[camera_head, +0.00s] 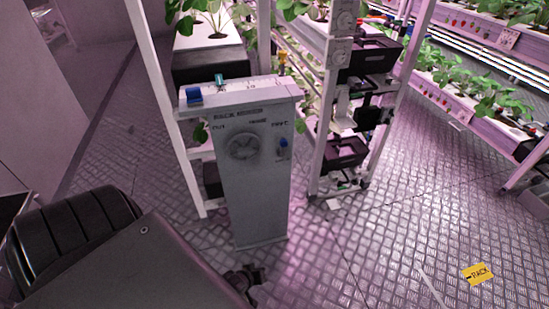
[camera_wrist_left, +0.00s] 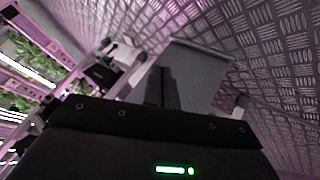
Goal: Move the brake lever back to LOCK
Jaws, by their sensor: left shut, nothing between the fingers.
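A grey console (camera_head: 255,185) stands upright in the middle of the head view, with a round dial (camera_head: 243,146) and small printed labels on its front. I cannot tell which is the brake lever, and the LOCK mark is not readable. My left gripper (camera_wrist_left: 162,88) is shut and empty in the wrist view, in front of a grey panel that looks like the console. My right gripper is not in view.
White rack posts (camera_head: 172,120) stand close behind and left of the console. Plant shelves (camera_head: 440,75) line the right side. A yellow RACK sign (camera_head: 478,273) lies on the patterned metal floor at the right, where there is open room.

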